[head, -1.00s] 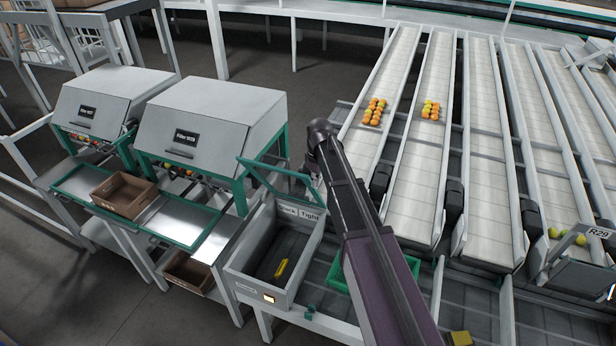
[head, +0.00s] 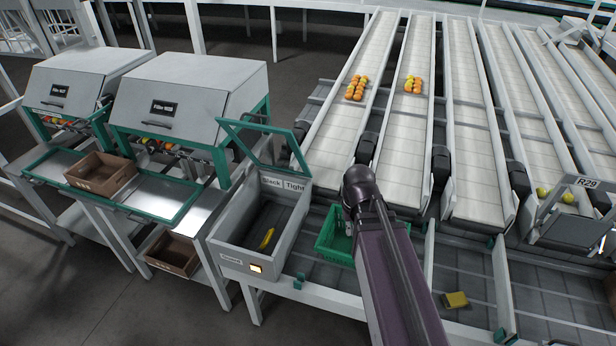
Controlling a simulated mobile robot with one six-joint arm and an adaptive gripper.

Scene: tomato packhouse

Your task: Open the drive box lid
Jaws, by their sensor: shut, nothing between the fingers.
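The drive box (head: 222,249) is an open-topped grey box left of centre, with a "Slack | Tight" label on its inner back wall and a small lit panel on its front. Its lid (head: 226,132), a green frame around a clear pane, stands raised and tilted at the back of the box. A yellow handle-like piece (head: 267,239) shows inside. My arm comes up from the bottom to the right of the box, apart from the lid. My gripper is hidden behind my own arm, so its fingers cannot be seen.
A green crate (head: 330,252) sits just right of the box, partly behind my arm. Two grey filler machines (head: 190,108) with brown cartons (head: 101,174) stand at left. Sloping conveyor lanes (head: 470,140) fill the right, some with tomatoes. A yellow block (head: 455,300) lies at lower right.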

